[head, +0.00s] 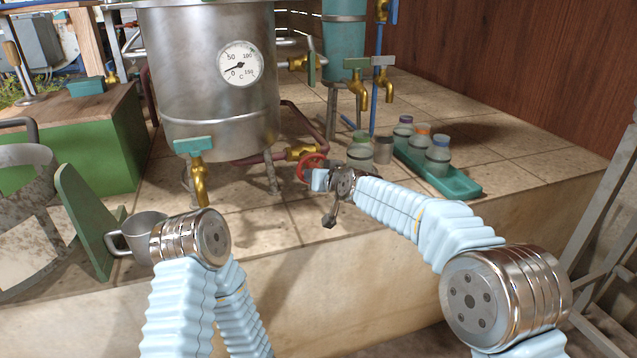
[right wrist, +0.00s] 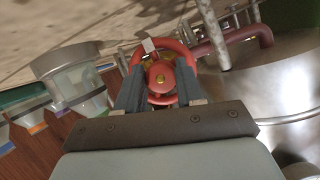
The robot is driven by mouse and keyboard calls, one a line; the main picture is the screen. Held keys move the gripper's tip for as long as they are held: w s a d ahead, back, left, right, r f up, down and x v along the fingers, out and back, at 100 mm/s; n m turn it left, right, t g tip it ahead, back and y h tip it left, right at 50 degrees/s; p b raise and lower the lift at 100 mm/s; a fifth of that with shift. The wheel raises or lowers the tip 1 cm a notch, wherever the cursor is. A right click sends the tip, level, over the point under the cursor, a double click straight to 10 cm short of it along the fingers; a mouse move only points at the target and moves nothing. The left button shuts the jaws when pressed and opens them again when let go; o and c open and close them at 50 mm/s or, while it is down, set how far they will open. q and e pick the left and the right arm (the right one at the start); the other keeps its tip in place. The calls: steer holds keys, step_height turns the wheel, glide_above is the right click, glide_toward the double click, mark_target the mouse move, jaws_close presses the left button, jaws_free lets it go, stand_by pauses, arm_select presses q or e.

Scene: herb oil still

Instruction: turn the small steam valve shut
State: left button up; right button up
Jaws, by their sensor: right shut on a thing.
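The small steam valve has a red handwheel (head: 311,157) on a brass body (head: 302,152), on the dark red pipe low at the right of the steel still. In the right wrist view the red wheel (right wrist: 161,72) faces the camera with a pale mark at its top rim. My right gripper (head: 318,180) is at the wheel; in its wrist view the fingers (right wrist: 160,88) stand on both sides of the wheel, shut on it. In the head view the gripper hides part of the wheel. My left arm shows at the lower left, but its gripper is not visible.
The steel still (head: 205,110) with a dial gauge (head: 239,64) stands behind the valve. A metal mug (head: 140,232) stands beside my left arm.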

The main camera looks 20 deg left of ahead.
steer(key=shift+m, duration=0.4)
steer(key=o, duration=1)
steer(key=shift+o, duration=0.2)
steer(key=b+v, duration=0.1)
steer(key=v, duration=1.2)
steer(key=shift+d, duration=0.45)
steer(key=shift+s+r, duration=0.1)
